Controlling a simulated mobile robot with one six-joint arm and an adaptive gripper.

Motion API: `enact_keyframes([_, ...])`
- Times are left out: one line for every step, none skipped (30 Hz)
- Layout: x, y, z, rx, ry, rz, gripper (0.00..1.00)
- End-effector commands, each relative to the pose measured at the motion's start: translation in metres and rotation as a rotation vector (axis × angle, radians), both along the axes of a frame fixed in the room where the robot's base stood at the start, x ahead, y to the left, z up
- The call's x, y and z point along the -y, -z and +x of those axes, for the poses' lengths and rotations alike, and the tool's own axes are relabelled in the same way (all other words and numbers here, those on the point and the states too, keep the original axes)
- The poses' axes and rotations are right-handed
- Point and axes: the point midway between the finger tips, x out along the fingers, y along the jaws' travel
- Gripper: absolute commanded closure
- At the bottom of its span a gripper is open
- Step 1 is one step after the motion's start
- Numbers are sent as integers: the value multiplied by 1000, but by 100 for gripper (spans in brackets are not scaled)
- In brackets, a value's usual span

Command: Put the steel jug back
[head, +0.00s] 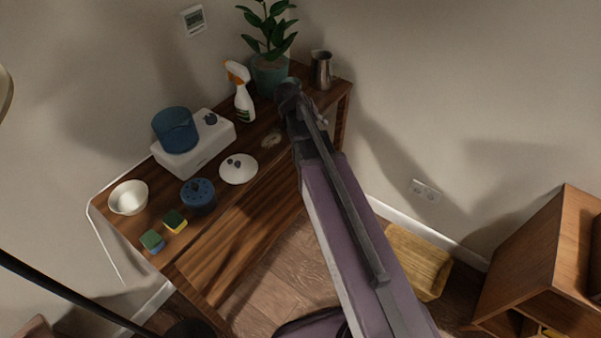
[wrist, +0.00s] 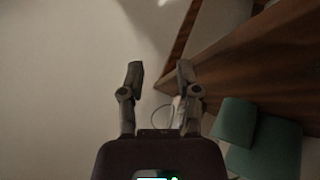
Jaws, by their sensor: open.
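The steel jug (head: 321,70) stands upright at the far right corner of the wooden table (head: 250,215), to the right of the potted plant. I cannot make out the jug in the wrist view. My gripper (wrist: 160,78) is open in the wrist view, with nothing between its fingers. In the head view my arm reaches over the table's right edge and ends a little left of the jug and in front of the plant pot. The fingers cannot be made out there.
The plant pot (head: 269,77) and a spray bottle (head: 243,97) stand close to my arm's end. A white lid (head: 238,169), blue lidded pot (head: 198,195), white bowl (head: 128,197), sponges (head: 175,221) and white appliance (head: 205,150) with a blue pot (head: 175,130) stand farther left.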

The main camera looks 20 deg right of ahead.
Motion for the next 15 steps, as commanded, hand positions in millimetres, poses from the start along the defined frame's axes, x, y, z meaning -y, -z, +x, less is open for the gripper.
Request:
enact_keyframes([-9, 7, -26, -51, -33, 54, 57])
enact_keyframes([-16, 11, -37, -82, -57, 88, 57])
enact_keyframes([-24, 16, -51, -122, -91, 133, 57])
enact_keyframes([-31, 20, -61, -150, -118, 168, 57])
enact_keyframes([-37, 23, -72, -178, -146, 203, 57])
enact_keyframes([-46, 27, -85, -212, -184, 248, 57])
enact_keyframes([-53, 29, -95, -235, -214, 282, 57])
enact_keyframes([-59, 31, -104, -258, -242, 313, 57])
enact_keyframes([-67, 33, -115, -282, -279, 353, 57])
enact_keyframes([-73, 34, -123, -299, -305, 381, 57])
enact_keyframes([-78, 35, -129, -313, -331, 406, 57])
enact_keyframes([-84, 36, -137, -330, -362, 438, 57])
enact_keyframes([-88, 36, -142, -340, -382, 457, 57])
enact_keyframes([-91, 36, -147, -348, -400, 475, 57])
enact_keyframes([-95, 37, -151, -358, -420, 494, 57])
